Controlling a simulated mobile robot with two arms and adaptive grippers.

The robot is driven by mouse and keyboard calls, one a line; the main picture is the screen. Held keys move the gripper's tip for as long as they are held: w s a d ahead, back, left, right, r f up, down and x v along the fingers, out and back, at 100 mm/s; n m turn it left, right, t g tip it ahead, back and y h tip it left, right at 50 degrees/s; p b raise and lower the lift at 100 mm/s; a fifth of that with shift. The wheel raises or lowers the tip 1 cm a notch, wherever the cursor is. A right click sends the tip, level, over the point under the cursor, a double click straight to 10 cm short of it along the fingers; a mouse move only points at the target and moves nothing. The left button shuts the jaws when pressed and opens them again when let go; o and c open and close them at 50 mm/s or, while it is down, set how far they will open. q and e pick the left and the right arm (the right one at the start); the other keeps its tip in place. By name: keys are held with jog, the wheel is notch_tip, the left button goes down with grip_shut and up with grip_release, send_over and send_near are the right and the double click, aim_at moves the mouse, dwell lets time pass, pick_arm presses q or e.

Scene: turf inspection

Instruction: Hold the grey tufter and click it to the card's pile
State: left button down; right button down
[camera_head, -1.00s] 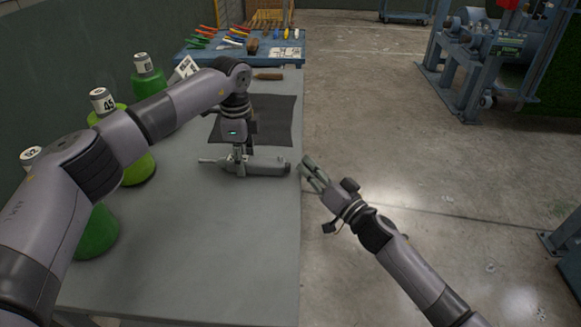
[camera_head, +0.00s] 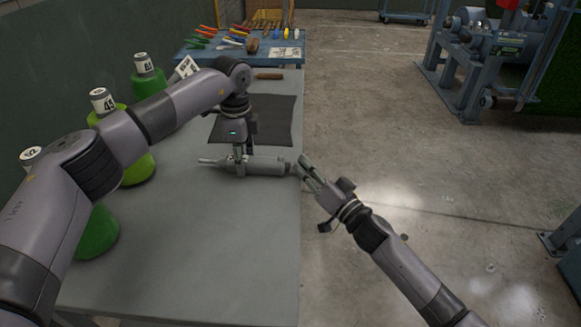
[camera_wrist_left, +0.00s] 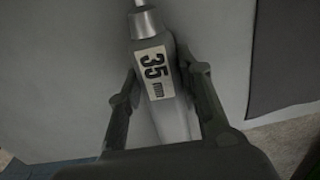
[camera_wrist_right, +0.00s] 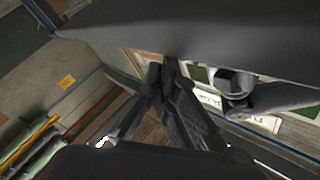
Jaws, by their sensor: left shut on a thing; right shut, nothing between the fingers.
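The grey tufter (camera_head: 268,166) lies roughly level across the table near its right edge, narrow tip to the left. My left gripper (camera_head: 240,158) comes down over it from above and is shut on its body. In the left wrist view the tufter (camera_wrist_left: 171,112) sits between the two fingers and bears a white "35 mm" label. My right gripper (camera_head: 303,164) is shut and empty at the table's right edge, close by the tufter's right end; I cannot tell if they touch. Its closed fingers also show in the right wrist view (camera_wrist_right: 166,72). I cannot make out the card for certain.
A dark mat (camera_head: 275,112) lies behind the tufter on the grey table (camera_head: 200,255). A blue bench (camera_head: 187,57) with tools stands at the back. The front of the table is clear; open floor lies right.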

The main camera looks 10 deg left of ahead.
jog(key=shift+a, duration=0.55)
dwell(0.5)
jog(key=shift+d, duration=1.05)
jog(key=shift+d, duration=2.5)
pick_arm(q)
jog(key=c, duration=1.1)
grip_release()
jog(key=shift+o, duration=0.2)
